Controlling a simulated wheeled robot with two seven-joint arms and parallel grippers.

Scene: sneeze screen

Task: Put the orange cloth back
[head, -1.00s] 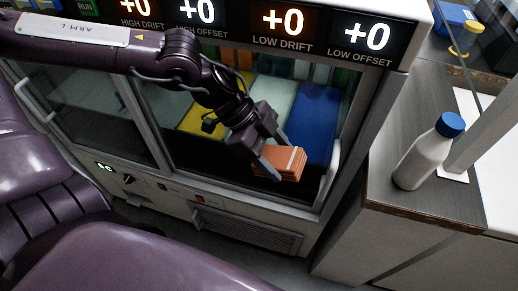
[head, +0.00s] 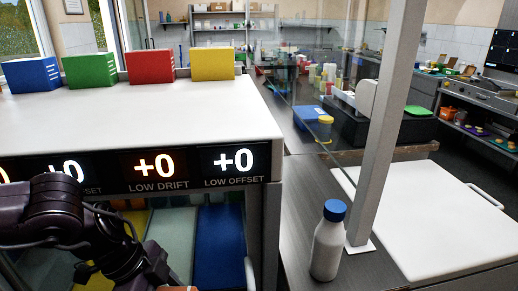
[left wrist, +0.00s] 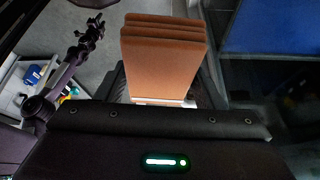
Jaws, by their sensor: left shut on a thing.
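The orange cloth (left wrist: 163,60) is a folded stack with a pale band near its lower end, in the left wrist view. My left gripper (left wrist: 163,92) is shut on it. In the head view only a sliver of the cloth (head: 178,289) shows at the bottom edge, beside my dark left wrist, in front of the lit case. The fingertips are out of that view. My right gripper (left wrist: 90,30) appears small at the upper left of the left wrist view; its jaws are too small to read.
The case holds a blue panel (head: 219,245) and paler ones. Blue, green, red and yellow boxes (head: 212,64) stand on its white top. A white bottle with a blue cap (head: 327,245) stands on the counter to the right, by a post (head: 385,130) and clear screen.

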